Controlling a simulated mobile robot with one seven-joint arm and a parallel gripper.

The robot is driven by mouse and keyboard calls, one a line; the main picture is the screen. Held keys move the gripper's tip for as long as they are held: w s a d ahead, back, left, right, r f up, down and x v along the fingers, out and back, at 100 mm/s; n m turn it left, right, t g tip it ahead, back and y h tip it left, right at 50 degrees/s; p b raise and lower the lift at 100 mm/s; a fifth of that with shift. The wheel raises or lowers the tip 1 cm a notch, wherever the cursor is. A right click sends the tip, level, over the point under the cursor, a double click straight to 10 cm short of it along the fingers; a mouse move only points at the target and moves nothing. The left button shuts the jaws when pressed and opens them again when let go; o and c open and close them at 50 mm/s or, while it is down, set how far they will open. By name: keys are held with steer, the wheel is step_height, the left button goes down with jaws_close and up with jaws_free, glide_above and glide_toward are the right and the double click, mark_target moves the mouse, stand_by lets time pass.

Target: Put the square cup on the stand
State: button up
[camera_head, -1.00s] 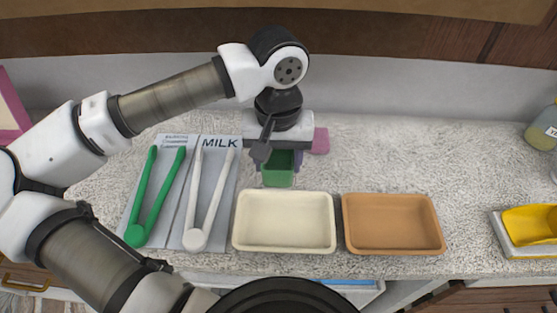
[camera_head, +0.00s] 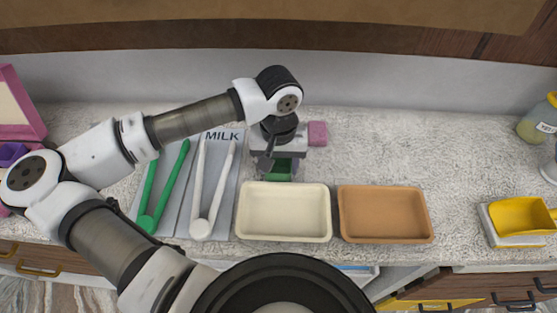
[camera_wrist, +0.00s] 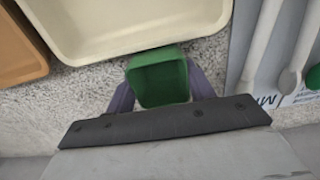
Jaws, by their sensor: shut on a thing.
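The square cup (camera_head: 281,171) is green and open-topped. It is between the purple fingers of my gripper (camera_wrist: 160,90), which is shut on it. In the wrist view the cup (camera_wrist: 158,76) shows its hollow inside, facing the camera. In the head view my wrist hides part of it; it is just behind the cream tray, and I cannot tell whether it touches the counter. No stand is plainly identifiable; a yellow scoop (camera_head: 522,216) rests on a pale base (camera_head: 490,228) at the right, and a purple item (camera_head: 12,153) sits at the far left by pink pieces.
A cream tray (camera_head: 284,238) and an orange tray (camera_head: 384,239) stand at the counter's front. Green tongs (camera_head: 150,221) and white tongs (camera_head: 201,228) lie on grey boards to the left. A pink block (camera_head: 318,133) is behind my gripper.

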steer(key=shift+f+b, duration=0.25)
steer(key=shift+b, duration=0.15)
steer(key=o, duration=0.9)
steer(key=shift+o, duration=0.2)
steer(key=shift+r, duration=0.1)
